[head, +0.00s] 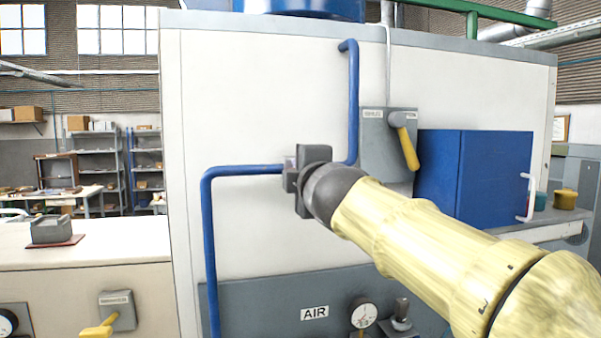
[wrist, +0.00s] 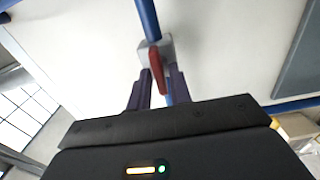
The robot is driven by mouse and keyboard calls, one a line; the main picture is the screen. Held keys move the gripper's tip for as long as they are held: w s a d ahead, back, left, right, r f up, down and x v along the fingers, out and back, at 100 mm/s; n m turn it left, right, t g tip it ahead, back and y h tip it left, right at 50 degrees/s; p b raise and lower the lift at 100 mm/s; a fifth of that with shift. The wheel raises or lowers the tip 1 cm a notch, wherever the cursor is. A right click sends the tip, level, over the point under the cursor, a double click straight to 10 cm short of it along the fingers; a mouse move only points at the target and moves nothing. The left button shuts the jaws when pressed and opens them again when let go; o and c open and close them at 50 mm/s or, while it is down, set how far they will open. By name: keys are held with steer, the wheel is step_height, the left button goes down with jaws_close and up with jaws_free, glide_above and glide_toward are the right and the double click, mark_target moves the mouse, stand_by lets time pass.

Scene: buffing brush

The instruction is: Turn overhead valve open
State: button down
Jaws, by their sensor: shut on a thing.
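The valve has a grey body (wrist: 146,52) on a blue pipe (wrist: 148,20) and a red lever (wrist: 157,72), seen in the wrist view. The lever lies between the two dark fingers of my gripper (wrist: 158,88), which is shut on it. In the wrist view the lever runs roughly along the line of the pipe. In the head view my gripper (head: 296,178) is against the white cabinet front, where the blue pipe (head: 245,170) meets its upright run. There the gripper hides the valve and lever.
The white cabinet (head: 260,100) stands close behind the pipe. To the right are a grey switch box (head: 375,150) with a yellow handle (head: 407,148) and a protruding blue box (head: 490,175). Below is a grey panel with an AIR label (head: 314,313) and a gauge (head: 363,313).

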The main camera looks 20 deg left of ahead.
steer(key=shift+n, duration=0.3)
steer(key=c, duration=1.5)
jaws_free()
steer(key=b+v, duration=0.6)
steer(key=v, duration=1.1)
steer(key=shift+s+a+f, duration=0.15)
steer(key=shift+s+a, duration=0.05)
steer(key=shift+d+b, duration=0.15)
steer(key=shift+b, duration=0.2)
